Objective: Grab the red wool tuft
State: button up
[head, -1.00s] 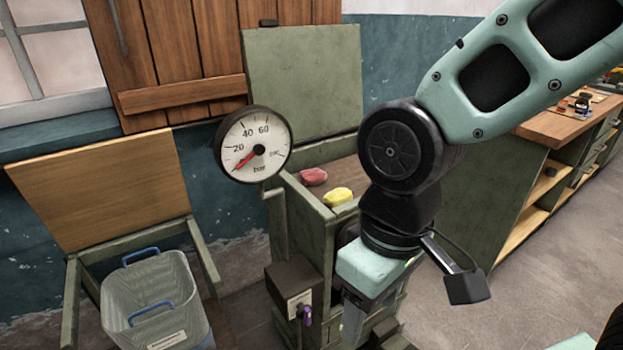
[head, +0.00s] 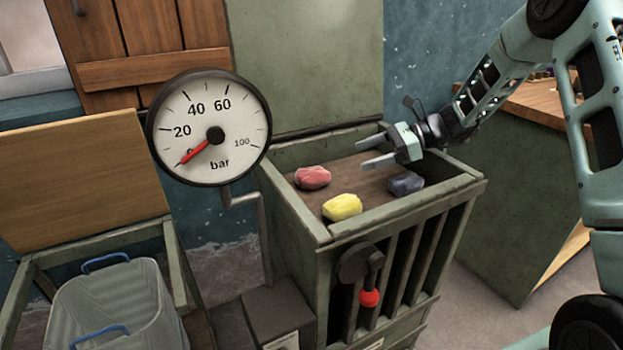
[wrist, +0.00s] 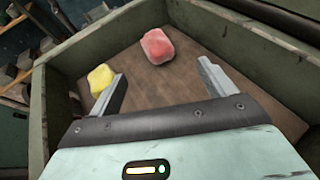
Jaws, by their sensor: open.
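The red wool tuft (head: 312,177) lies on the brown floor of an open-topped green bin, near its back left. In the wrist view the red tuft (wrist: 158,46) is beyond and between my open fingers, with bare floor around it. My gripper (head: 372,152) is open and empty over the back right of the bin, pointing left toward the tuft. In the wrist view my gripper (wrist: 160,82) has its two fingers spread wide, touching nothing. Nothing hides the red tuft.
A yellow tuft (head: 342,207) lies in front of the red one, and a dark blue tuft (head: 406,183) lies to the right. The bin's walls (head: 447,196) surround them. A pressure gauge (head: 210,127) stands at the left. A raised green lid (head: 305,65) rises behind.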

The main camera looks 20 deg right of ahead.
send_near(306, 177)
jog(key=w+a+f, duration=0.1)
jog(key=w, duration=0.1)
jog(key=w+a+f, duration=0.1)
jog(key=a+f, duration=0.1)
jog(key=shift+w+a, duration=0.1)
jog(key=shift+w, duration=0.25)
jog(key=x, duration=0.4)
jog(key=shift+s+a, duration=0.3)
jog(key=shift+a, duration=0.15)
jog(key=shift+w+a+f, duration=0.15)
jog(key=shift+a+f, duration=0.1)
jog(key=shift+a, duration=0.1)
jog(key=c, duration=1)
